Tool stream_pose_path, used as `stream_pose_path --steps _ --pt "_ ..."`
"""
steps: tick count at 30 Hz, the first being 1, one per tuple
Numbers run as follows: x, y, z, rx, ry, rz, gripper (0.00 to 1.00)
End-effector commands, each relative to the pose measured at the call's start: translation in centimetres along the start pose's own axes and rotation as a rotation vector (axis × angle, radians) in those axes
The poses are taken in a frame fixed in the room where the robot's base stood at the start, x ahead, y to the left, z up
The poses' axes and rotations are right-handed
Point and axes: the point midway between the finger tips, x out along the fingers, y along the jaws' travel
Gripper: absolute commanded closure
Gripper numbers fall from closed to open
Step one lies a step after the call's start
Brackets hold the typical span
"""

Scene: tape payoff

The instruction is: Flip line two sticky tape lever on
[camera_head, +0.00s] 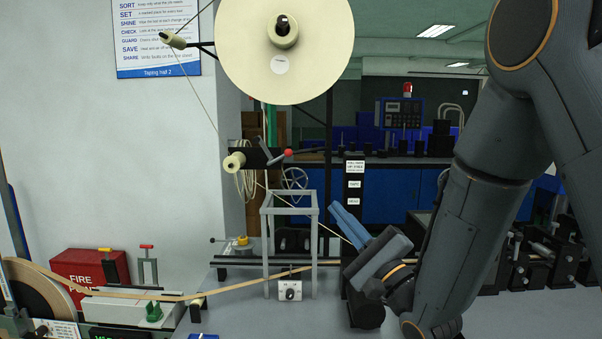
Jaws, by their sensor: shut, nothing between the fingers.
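A grey lever (276,159) with a red ball knob (287,153) sits on a black bracket (250,157) below the large cream tape reel (285,50). Its arm slants up to the right. A cream guide roller (234,163) is just left of it. My gripper (336,209), with blue fingers, is shut and empty. It is right of and below the red knob, apart from it, and points up and left. No line number is readable on this station, so I cannot tell which line this lever belongs to.
A grey frame (267,235) stands left of my gripper, with a switch box (290,290) at its base. A black labelled post (354,195) rises just behind the fingers. A thin tape strand runs past the frame. A brown strip (225,291) crosses lower left.

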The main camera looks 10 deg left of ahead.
Motion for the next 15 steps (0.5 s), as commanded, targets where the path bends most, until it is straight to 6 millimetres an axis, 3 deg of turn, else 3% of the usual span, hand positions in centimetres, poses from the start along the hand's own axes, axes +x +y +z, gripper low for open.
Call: stream_pose_path --steps 5,15 --pt "0.0 -0.3 1.4 0.096 -0.067 -0.041 1.0" --pt "0.1 -0.4 1.5 0.101 -0.07 -0.044 1.0"
